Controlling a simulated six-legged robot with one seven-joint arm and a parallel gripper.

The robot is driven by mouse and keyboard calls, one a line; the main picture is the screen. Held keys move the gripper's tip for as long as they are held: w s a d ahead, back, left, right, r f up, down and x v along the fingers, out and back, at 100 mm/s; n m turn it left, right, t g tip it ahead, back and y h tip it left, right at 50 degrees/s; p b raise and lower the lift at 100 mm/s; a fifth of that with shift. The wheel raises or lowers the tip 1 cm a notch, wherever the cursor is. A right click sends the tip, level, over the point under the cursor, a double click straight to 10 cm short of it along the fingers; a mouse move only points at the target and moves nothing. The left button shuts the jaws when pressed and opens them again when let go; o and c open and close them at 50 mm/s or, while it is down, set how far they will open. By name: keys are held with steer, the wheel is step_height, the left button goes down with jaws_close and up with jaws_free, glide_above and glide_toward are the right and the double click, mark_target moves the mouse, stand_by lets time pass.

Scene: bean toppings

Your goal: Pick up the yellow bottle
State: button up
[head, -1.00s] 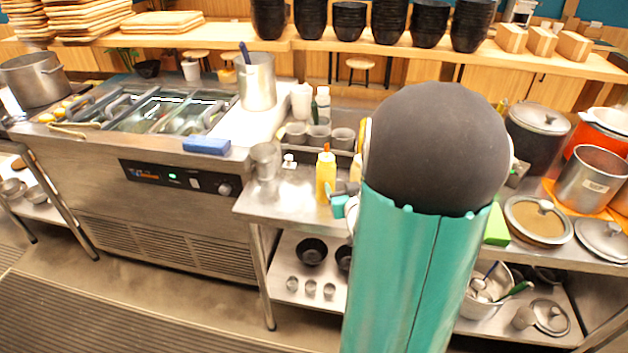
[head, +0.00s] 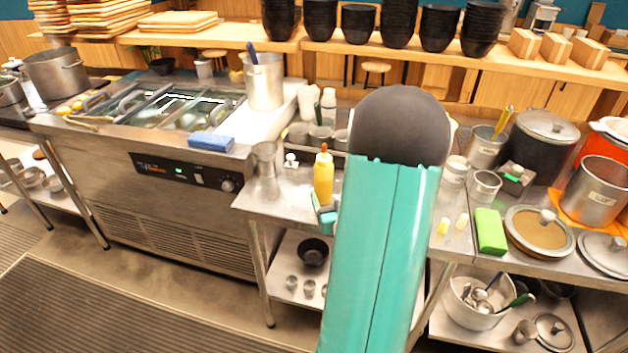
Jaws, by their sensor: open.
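The yellow bottle (head: 323,178) with an orange-red tip stands upright on the steel counter, in the middle of the head view. My gripper (head: 318,206) shows only in part, as teal finger pieces low beside the bottle, at its lower left and right. It is open. My teal arm with its dark round joint hides the rest of the gripper and the counter behind it. I cannot tell whether the fingers touch the bottle.
A metal cup (head: 265,160) stands left of the bottle, and metal containers (head: 320,136) stand behind it. A blue sponge (head: 211,141) lies on the fryer unit. A green block (head: 490,231) and a lidded pot (head: 539,231) are on the right.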

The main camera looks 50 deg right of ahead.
mark_target(324, 176)
steer(key=x, duration=0.8)
steer(key=shift+s+d+f, duration=0.1)
steer(key=shift+s, duration=0.05)
steer(key=shift+s+d+x, duration=0.1)
steer(key=shift+d+x, duration=0.05)
steer(key=shift+x, duration=1.35)
steer(key=shift+s+d+x, duration=0.15)
steer(key=shift+x, duration=1.3)
steer(key=shift+f, duration=0.1)
steer(key=c, duration=0.8)
